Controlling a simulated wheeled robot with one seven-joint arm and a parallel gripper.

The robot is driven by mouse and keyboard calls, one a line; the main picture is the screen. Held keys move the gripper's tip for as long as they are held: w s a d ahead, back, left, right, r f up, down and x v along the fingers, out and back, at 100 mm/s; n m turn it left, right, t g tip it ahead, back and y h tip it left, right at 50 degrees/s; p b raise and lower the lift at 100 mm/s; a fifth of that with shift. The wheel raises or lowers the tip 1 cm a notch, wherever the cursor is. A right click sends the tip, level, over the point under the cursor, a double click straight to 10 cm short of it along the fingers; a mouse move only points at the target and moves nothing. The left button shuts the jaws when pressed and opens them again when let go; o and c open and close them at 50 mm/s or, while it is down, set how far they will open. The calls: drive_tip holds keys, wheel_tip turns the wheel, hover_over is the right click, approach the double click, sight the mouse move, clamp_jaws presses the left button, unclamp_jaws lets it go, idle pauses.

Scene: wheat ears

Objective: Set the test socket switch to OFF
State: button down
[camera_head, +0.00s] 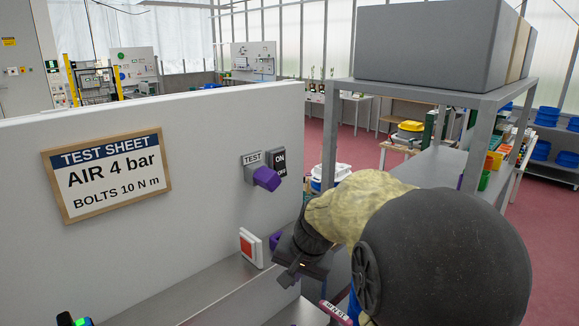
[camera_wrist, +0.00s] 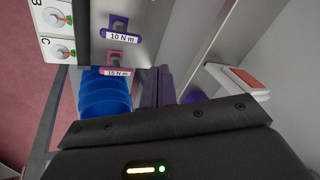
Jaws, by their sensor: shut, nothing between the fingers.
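The test socket (camera_head: 252,158), labelled TEST, is on the light wall panel, with a purple plug-like part (camera_head: 266,178) sticking out of it. Just right of it is the dark switch (camera_head: 278,162), with ON above and OFF below. The purple part covers some of its lower left, and I cannot tell its setting. My gripper (camera_head: 276,240) is below the switch, apart from it. In the wrist view, its purple fingers (camera_wrist: 157,88) are together with nothing between them. The switch is not clearly visible there; a purple shape (camera_wrist: 195,97) is partly hidden behind the gripper body.
A grey shelf (camera_head: 450,98) stands to the right. Blue bins (camera_wrist: 103,98) and a 10 N m label (camera_wrist: 121,37) appear in the wrist view.

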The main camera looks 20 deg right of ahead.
drive_tip(key=w+d+r+m+t, duration=0.1)
drive_tip(key=w+d+r+m, duration=0.1)
drive_tip(key=r, duration=0.6)
drive_tip(key=w+d+r+m+t+y, duration=0.1)
drive_tip(key=w+d+r+m+t, duration=0.1)
drive_tip(key=d+r, duration=0.3)
drive_tip(key=w+d+r+m+t+y, duration=0.1)
drive_tip(key=w+d+r+m+t, duration=0.1)
drive_tip(key=r, duration=0.9)
drive_tip(key=shift+w+d+r+p, duration=0.3)
drive_tip(key=shift+w+d+r, duration=0.1)
drive_tip(key=shift+d, duration=0.5)
drive_tip(key=shift+w+f, duration=0.1)
drive_tip(key=p, duration=0.4)
approach(282, 172)
wheel_tip(282, 172, down, 3)
drive_tip(key=w, duration=0.1)
drive_tip(key=w+p, duration=0.1)
drive_tip(key=w+a, duration=0.1)
drive_tip(key=shift+w+f+y, duration=0.15)
drive_tip(key=shift+f+y, duration=0.15)
drive_tip(key=shift+f, duration=0.05)
drive_tip(key=shift+w+a+f+p, duration=0.3)
drive_tip(key=shift+w+p, duration=0.1)
drive_tip(key=shift+w, duration=0.2)
